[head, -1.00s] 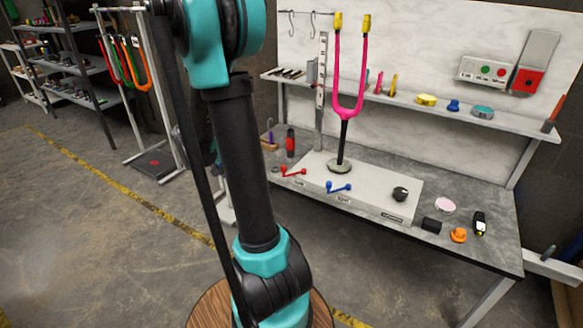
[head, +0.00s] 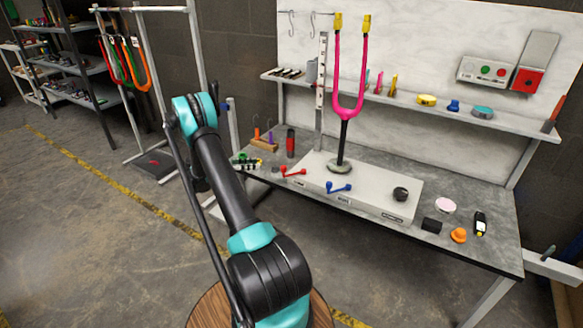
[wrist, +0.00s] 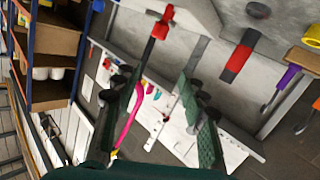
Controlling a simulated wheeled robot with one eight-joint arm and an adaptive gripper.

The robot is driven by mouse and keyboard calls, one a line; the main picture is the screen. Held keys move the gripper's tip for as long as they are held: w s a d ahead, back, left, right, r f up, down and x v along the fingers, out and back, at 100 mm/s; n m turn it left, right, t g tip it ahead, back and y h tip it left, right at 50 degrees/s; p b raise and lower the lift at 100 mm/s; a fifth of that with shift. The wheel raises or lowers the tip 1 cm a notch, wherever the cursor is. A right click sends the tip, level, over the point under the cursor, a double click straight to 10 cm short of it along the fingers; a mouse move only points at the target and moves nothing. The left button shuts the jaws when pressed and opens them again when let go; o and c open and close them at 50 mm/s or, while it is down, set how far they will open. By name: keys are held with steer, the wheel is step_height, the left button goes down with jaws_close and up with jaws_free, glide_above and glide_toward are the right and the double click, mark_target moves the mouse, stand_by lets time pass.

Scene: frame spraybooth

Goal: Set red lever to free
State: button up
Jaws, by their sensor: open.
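The red lever (head: 291,172) lies at the left end of the low white box (head: 320,188) on the workbench, its handle angled across the top. A small label is on the box front below it. A blue lever (head: 339,187) sits to its right. In the wrist view a red lever-like part (wrist: 161,22) shows at the top, beyond the fingers. My gripper (wrist: 160,92) is open, its dark green fingers apart with nothing held between them. In the head view my gripper is hard to make out behind my arm, left of the bench.
A pink fork (head: 348,112) stands upright on the box behind the levers. A black knob (head: 400,194) is at the right. Open floor lies left of the bench.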

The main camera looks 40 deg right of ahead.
steer(key=s+d+f+m+g, duration=0.1)
steer(key=s+d+f, duration=0.1)
steer(key=d, duration=0.6)
steer(key=s+d+f+m+g+h, duration=0.1)
steer(key=s+d+f+m, duration=0.1)
steer(key=s+d, duration=0.3)
steer(key=d, duration=0.3)
steer(key=shift+d, duration=0.3)
jaws_close()
